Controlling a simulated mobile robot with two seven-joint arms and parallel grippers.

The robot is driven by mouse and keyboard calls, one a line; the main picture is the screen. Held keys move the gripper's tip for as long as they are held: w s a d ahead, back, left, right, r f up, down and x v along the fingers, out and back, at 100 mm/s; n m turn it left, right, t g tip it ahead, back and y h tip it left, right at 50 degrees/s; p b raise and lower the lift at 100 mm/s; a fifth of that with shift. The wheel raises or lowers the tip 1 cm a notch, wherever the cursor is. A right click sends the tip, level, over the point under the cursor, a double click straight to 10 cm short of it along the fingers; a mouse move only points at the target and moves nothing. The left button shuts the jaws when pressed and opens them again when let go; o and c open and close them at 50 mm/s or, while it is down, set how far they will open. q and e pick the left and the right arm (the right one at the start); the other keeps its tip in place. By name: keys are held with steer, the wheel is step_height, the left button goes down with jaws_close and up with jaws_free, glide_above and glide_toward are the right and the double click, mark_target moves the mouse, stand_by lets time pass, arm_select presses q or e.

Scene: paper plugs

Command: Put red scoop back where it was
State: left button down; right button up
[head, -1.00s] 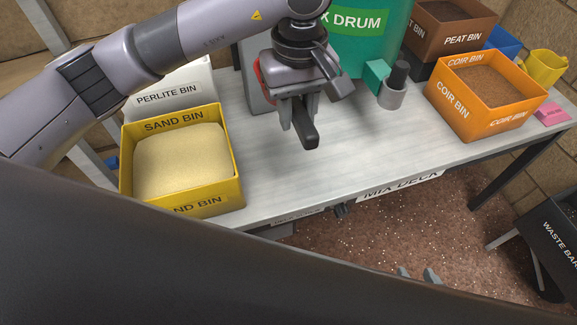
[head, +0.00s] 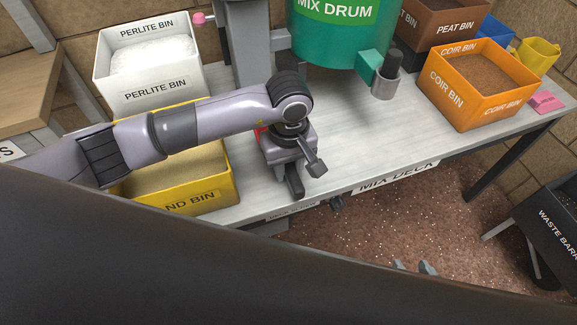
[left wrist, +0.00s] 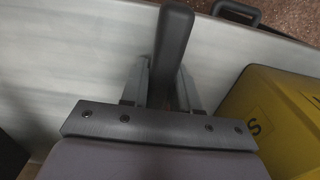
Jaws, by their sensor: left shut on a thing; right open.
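My left gripper (head: 291,176) is over the front part of the table, just right of the yellow sand bin (head: 228,165). It is shut on the dark handle of the red scoop (head: 297,188). In the left wrist view the handle (left wrist: 173,45) stands out between the two fingers, with a trace of red at their base. A bit of red also shows beside the wrist in the head view; the rest of the scoop is hidden. My right gripper (head: 416,267) shows only as two separated grey fingertips at the lower edge, open and empty.
The white perlite bin (head: 150,95) stands behind the sand bin. The green mix drum (head: 340,45) on its grey stand is at the back. The orange coir bin (head: 470,100) and pink block (head: 546,101) are at the right. The table's middle (head: 360,135) is clear.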

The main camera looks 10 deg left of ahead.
arm_select(q)
steer(key=shift+f, duration=0.15)
steer(key=shift+f, duration=0.1)
steer(key=c, duration=0.8)
jaws_free()
steer(key=shift+c, duration=0.2)
steer(key=shift+r, duration=0.2)
step_height(320, 180, up, 12)
steer(key=p, duration=0.1)
steer(key=shift+f, duration=0.1)
